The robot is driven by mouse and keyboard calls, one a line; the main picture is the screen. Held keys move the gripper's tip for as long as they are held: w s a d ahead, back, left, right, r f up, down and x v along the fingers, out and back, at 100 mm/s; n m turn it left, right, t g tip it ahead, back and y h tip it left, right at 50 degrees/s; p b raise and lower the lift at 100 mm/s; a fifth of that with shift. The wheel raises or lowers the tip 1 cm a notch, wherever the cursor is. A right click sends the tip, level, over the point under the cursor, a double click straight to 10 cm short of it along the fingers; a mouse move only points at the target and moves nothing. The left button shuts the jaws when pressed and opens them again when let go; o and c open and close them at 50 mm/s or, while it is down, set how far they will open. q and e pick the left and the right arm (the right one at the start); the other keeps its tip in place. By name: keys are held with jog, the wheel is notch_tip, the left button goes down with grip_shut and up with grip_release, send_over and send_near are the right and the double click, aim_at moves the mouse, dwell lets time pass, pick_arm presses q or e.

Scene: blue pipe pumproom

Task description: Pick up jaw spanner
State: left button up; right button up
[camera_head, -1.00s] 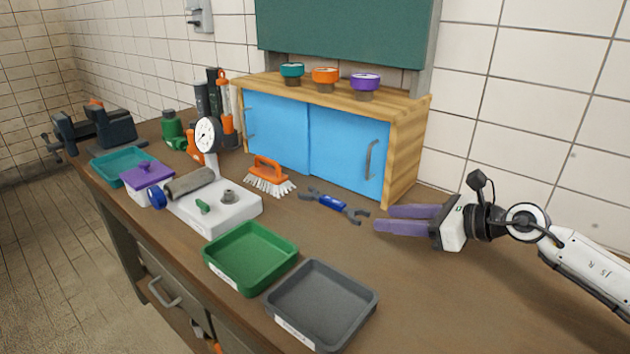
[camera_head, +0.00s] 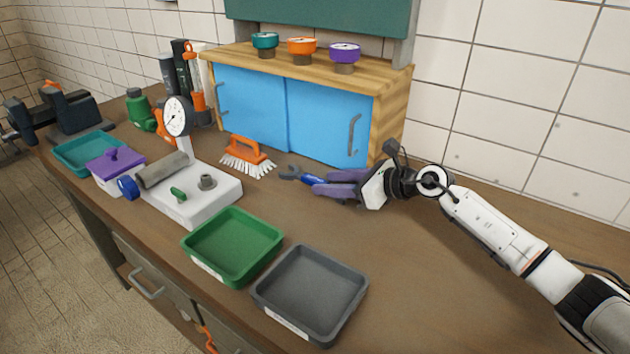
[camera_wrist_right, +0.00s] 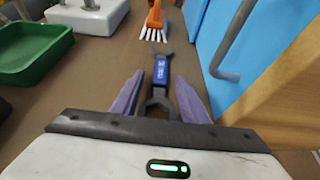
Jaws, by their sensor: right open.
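The jaw spanner (camera_head: 306,178) has a blue handle and dark open jaws. It lies on the bench in front of the blue cabinet. In the right wrist view, the spanner (camera_wrist_right: 160,72) runs lengthwise between my fingers, its near jaw between them and its blue handle at the fingertips. My right gripper (camera_head: 325,184) has purple fingers and is open around the near end of the spanner, hiding part of it in the head view. I cannot tell whether a finger touches it. My left gripper is not in view.
The blue cabinet (camera_head: 330,127) stands close behind the right gripper, its handle (camera_wrist_right: 228,50) sticking out. An orange brush (camera_head: 247,153) lies beyond the spanner. A green tray (camera_head: 232,245) and a grey tray (camera_head: 310,292) sit in front. Bench space to the right is clear.

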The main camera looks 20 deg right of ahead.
jog(key=shift+w+a+f, duration=0.15)
jog(key=shift+w, duration=0.1)
grip_shut()
jog(key=shift+r, duration=0.25)
